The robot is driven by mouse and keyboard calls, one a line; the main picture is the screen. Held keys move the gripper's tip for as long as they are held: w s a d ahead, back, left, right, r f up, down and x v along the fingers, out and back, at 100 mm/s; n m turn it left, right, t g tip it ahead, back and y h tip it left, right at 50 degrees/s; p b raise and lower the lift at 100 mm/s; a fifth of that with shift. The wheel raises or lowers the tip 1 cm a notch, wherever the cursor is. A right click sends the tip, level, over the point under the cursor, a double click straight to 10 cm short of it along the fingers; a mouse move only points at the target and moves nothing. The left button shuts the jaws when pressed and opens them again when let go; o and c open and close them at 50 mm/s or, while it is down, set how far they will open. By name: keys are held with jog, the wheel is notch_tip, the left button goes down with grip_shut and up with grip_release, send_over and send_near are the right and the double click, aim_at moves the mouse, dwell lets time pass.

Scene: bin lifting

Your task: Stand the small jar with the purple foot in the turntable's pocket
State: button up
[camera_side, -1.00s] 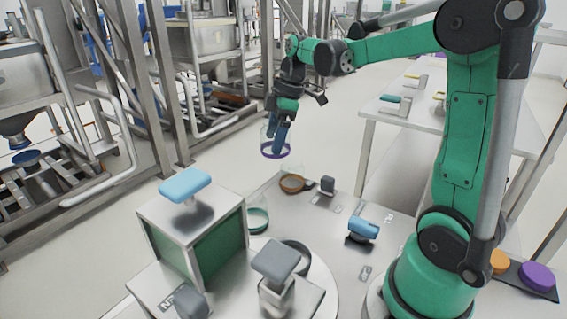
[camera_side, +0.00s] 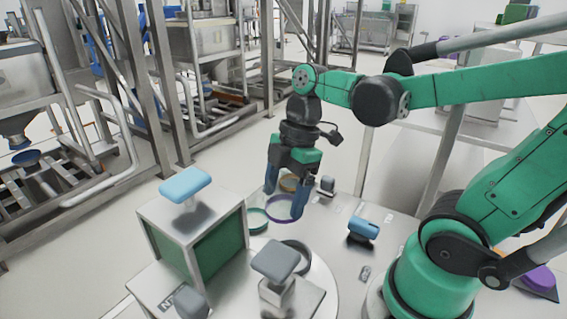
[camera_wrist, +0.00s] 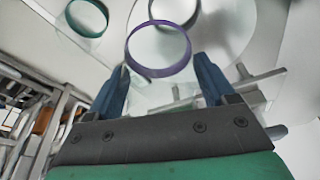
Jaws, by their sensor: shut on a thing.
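The small clear jar with the purple foot (camera_side: 280,219) is between the fingers of my gripper (camera_side: 284,204), foot downward. My gripper is shut on it and holds it in the air above the bench. In the wrist view the purple foot (camera_wrist: 158,73) shows as a ring beyond the blue fingertips; the clear wall is hard to see. The turntable (camera_side: 325,285) is a pale disc at the bottom middle of the side view. A grey ring (camera_side: 304,247), which looks like its pocket, is partly hidden behind a grey-topped block. The grey ring (camera_wrist: 196,18) is at the wrist view's top edge.
A metal box with a blue handle (camera_side: 186,184) and a grey-topped block (camera_side: 275,259) rise beside the turntable. A blue-topped fixture (camera_side: 363,229) stands to the right.

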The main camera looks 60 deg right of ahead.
aim_at(292, 223)
jog(key=shift+s+a+f+n, duration=0.2)
jog(key=shift+s+a+f, duration=0.15)
jog(key=shift+s+f, duration=0.2)
jog(key=shift+s+a+f+n, duration=0.2)
jog(key=shift+s+a+f, duration=0.1)
jog(key=shift+s+f, duration=0.3)
jog(key=shift+f, duration=2.2)
jog(key=shift+f, duration=1)
jog(key=o, duration=1.2)
jog(key=shift+r, duration=4)
